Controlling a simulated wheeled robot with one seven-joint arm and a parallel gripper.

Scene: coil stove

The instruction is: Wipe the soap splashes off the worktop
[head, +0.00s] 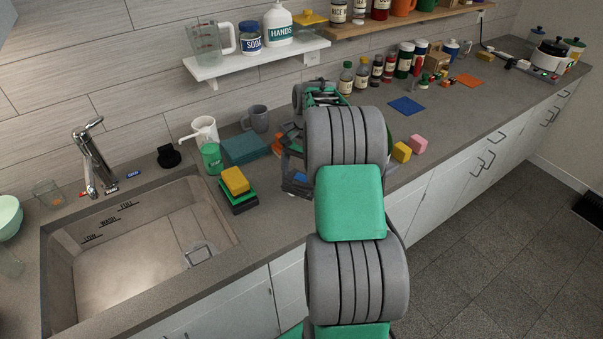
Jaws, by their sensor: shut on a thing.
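The grey worktop (255,230) runs from the sink to the far right. I cannot make out soap splashes on it; my arm covers part of the middle. My gripper (294,184) is low over the worktop, right of the teal folded cloths, and largely hidden behind my arm. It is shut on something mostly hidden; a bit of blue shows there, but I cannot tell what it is. A yellow sponge (235,180) lies on a green and dark block (240,199) beside the sink. The teal folded cloths (245,149) lie near the wall.
The sink (130,255) with its tap (93,155) is at left. Yellow (401,152) and pink (418,144) blocks lie right of my arm. Bottles (361,74) line the wall.

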